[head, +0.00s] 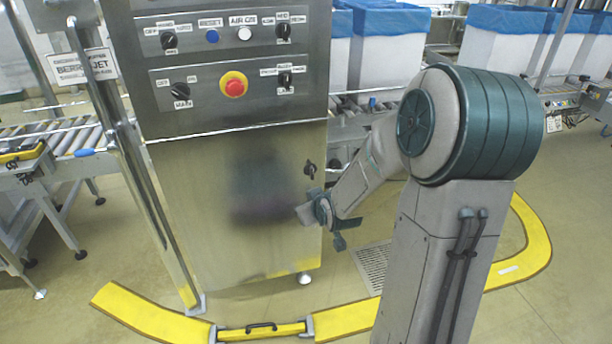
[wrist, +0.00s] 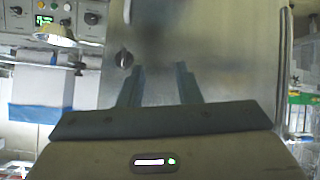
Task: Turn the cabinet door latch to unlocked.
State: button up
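The cabinet door (head: 215,215) is a plain brushed-steel panel below the control panels. Its latch (head: 309,169) is a small dark turn knob near the door's right edge. The latch also shows in the wrist view (wrist: 123,58), just left of my left finger's tip. Its exact angle is too small to tell. My gripper (head: 304,213) is a little below the latch in the head view, in front of the door's right side. In the wrist view my gripper (wrist: 161,69) has its two fingers apart, with only bare door showing between them. It is not around the latch.
Control panels with a red emergency button (head: 233,87) and several switches sit above the door. A post (head: 130,150) stands along the cabinet's left side. Yellow floor edging (head: 350,318) curves around the front. Conveyors with blue-lined boxes (head: 390,45) stand behind.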

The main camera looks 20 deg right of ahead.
jog(key=w+d+f+t+b, duration=0.3)
jog(key=w+f+t, duration=0.1)
jog(key=f, duration=0.1)
jog(key=m+t+h+b, duration=0.1)
jog(key=m+t+b, duration=0.1)
jog(key=m+t, duration=0.15)
send_near(313, 172)
jog(key=w, duration=0.9)
jog(key=shift+w+d, duration=0.1)
jog(key=shift+w, duration=0.1)
grip_shut()
